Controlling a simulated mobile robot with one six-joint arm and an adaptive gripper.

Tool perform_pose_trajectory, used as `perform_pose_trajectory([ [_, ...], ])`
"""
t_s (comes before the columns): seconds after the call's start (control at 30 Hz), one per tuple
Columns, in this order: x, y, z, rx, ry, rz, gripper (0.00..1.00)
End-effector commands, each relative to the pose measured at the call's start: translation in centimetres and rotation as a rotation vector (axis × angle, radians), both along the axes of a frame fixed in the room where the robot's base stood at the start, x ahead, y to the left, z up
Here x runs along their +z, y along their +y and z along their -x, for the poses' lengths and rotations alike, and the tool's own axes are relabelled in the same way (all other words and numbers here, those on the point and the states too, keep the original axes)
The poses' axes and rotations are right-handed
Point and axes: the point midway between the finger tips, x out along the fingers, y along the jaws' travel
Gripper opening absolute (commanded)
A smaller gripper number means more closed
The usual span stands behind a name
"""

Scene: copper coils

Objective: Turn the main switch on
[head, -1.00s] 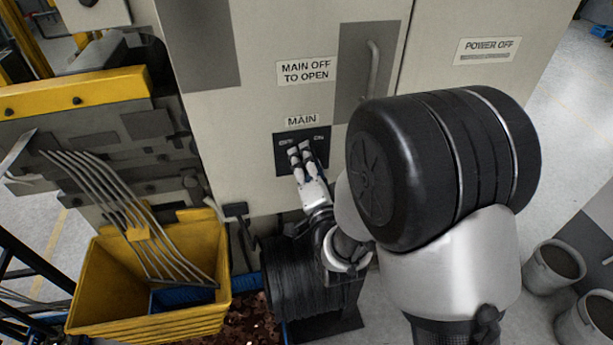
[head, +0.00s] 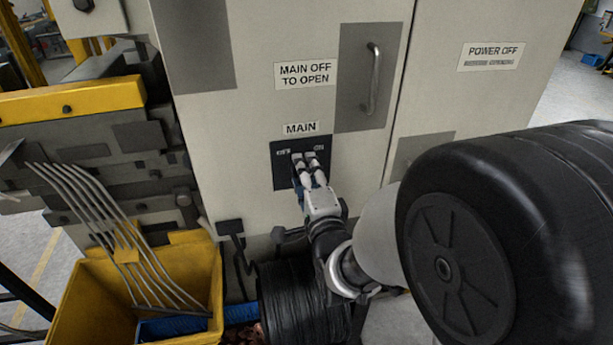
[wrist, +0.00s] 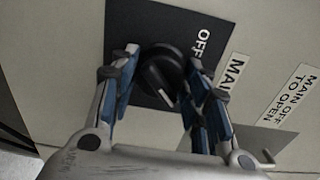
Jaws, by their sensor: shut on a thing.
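The main switch is a black rotary knob (wrist: 160,68) on a black plate (head: 282,176) under the MAIN label (head: 300,128) on the cabinet. My gripper (head: 304,159) reaches up to the plate and hides the knob in the head view. In the wrist view my gripper (wrist: 165,62) has its blue-padded fingers on either side of the knob, shut on it. The OFF mark (wrist: 203,42) shows above and right of the knob there. A white line on the knob points downward, away from OFF. The ON mark (head: 319,147) shows only in the head view.
The beige cabinet has a handle (head: 374,78) and a POWER OFF sign (head: 491,56). A yellow bin (head: 92,300) with bent metal rods stands at lower left. A black wire spool (head: 300,298) stands below the switch, close to my arm.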

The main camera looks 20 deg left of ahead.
Motion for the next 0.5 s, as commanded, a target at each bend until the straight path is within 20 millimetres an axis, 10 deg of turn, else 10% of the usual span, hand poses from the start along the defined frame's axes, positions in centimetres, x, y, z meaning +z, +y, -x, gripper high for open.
perform_pose_trajectory([
  [0.27,0.19,0.02,-0.06,0.0,-0.002,-0.004,0.19],
  [0.3,0.19,0.02,-0.06,0.0,-0.003,-0.004,0.45],
  [0.5,0.12,0.02,-0.04,0.0,-0.002,-0.002,0.58],
])
